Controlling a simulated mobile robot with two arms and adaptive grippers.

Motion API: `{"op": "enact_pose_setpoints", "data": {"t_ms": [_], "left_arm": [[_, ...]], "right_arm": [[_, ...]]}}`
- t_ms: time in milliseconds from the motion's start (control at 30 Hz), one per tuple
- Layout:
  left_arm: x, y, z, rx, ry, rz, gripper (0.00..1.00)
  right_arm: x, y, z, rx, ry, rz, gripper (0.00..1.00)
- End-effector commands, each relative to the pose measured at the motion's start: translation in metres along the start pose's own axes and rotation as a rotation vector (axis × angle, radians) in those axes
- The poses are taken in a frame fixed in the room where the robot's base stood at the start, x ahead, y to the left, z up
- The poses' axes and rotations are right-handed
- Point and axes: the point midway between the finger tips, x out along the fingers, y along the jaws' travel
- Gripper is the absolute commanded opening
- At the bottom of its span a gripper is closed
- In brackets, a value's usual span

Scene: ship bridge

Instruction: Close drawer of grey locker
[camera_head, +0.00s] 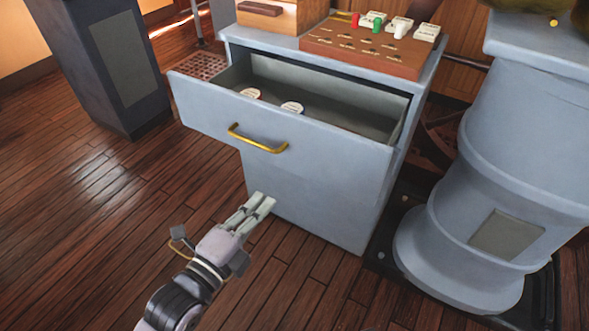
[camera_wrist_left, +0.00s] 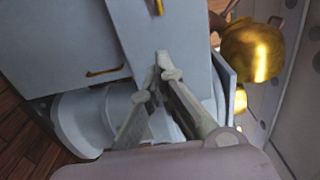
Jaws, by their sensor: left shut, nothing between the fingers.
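The grey locker (camera_head: 315,195) stands in the middle of the head view. Its top drawer (camera_head: 190,101) is pulled out, with a brass handle (camera_head: 257,142) on the front. Two small whitish round things lie inside the drawer. My left gripper (camera_head: 262,202) is shut and empty, below and in front of the drawer front, apart from the handle. My right gripper is not in view.
On the locker top are a brown board (camera_head: 365,48) with small coloured pieces and a wooden box (camera_head: 270,14). A thick grey pedestal (camera_head: 520,150) stands close on the right. A dark pillar (camera_head: 100,60) stands at the left. The wooden floor (camera_head: 90,220) at front left is clear.

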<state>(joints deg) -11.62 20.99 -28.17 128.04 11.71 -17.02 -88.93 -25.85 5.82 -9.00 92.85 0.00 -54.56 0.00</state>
Motion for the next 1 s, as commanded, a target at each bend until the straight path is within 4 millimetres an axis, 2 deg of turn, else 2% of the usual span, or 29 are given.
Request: {"op": "enact_pose_setpoints", "data": {"t_ms": [167, 400, 600, 800, 1000], "left_arm": [[0.024, -0.003, 0.000, -0.001, -0.001, -0.005, 0.00], [0.076, -0.002, 0.000, -0.004, -0.001, -0.004, 0.00], [0.113, 0.000, 0.001, -0.004, -0.002, -0.002, 0.00], [0.133, 0.000, 0.001, -0.003, -0.001, 0.000, 0.00], [0.137, 0.000, 0.001, -0.002, -0.001, 0.001, 0.00]], "right_arm": [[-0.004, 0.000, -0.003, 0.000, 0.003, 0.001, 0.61], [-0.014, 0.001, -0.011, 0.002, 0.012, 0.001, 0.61], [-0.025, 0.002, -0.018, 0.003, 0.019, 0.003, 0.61], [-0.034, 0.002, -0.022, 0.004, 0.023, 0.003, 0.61], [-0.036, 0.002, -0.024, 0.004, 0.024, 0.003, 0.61]]}}
